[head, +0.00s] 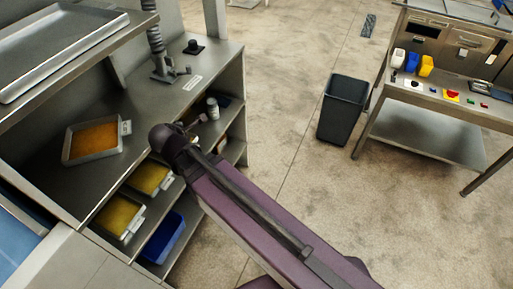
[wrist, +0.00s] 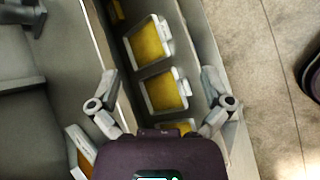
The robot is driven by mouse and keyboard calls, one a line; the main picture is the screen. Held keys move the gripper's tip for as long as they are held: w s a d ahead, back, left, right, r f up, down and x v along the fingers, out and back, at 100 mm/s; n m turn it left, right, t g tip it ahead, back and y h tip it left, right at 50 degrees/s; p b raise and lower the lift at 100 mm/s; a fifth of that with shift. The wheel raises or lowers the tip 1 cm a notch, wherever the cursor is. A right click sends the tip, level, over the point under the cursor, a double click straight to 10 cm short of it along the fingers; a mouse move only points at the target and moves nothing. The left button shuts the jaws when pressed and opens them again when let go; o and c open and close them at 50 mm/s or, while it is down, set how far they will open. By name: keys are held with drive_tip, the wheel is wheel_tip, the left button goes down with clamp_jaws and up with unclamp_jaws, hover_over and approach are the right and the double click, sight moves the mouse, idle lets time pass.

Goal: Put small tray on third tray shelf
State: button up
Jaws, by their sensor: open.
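A small metal tray (head: 76,153) with orange contents and a pale tab on its side sits on the grey counter. Part of it shows at the lower left of the wrist view (wrist: 76,168). Two similar trays with yellow contents, one farther back (head: 150,178) and one nearer (head: 119,216), sit on the shelf below the counter. In the wrist view, yellow trays show as an upper one (wrist: 147,42) and a lower one (wrist: 163,91). My gripper (wrist: 158,82) is open and empty above the shelf edge, right of the orange tray. Its fingers are not clear in the head view.
A blue bin (head: 165,238) sits low under the yellow trays. A large metal tray (head: 60,52) lies on the overhead shelf. A post-like fixture (head: 160,55) stands at the counter's back. A dark waste bin (head: 342,108) stands on open floor, beside a workbench (head: 425,140).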

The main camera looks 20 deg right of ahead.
drive_tip(key=s+d+f+m+g+y, duration=0.1)
drive_tip(key=s+d+m+g, duration=0.1)
drive_tip(key=d+m, duration=0.5)
drive_tip(key=s+d+f+m+g+y, duration=0.1)
drive_tip(key=s+d+f+m+g, duration=0.1)
drive_tip(key=d+m, duration=0.5)
drive_tip(key=s+d+f+m+g+y, duration=0.1)
drive_tip(key=s+d+f+m+g, duration=0.1)
drive_tip(key=d+m, duration=0.5)
drive_tip(key=shift+s+d+f+m+g, duration=0.15)
drive_tip(key=shift+s+m+g, duration=0.25)
drive_tip(key=shift+s+g, duration=0.6)
drive_tip(key=shift+w, duration=0.2)
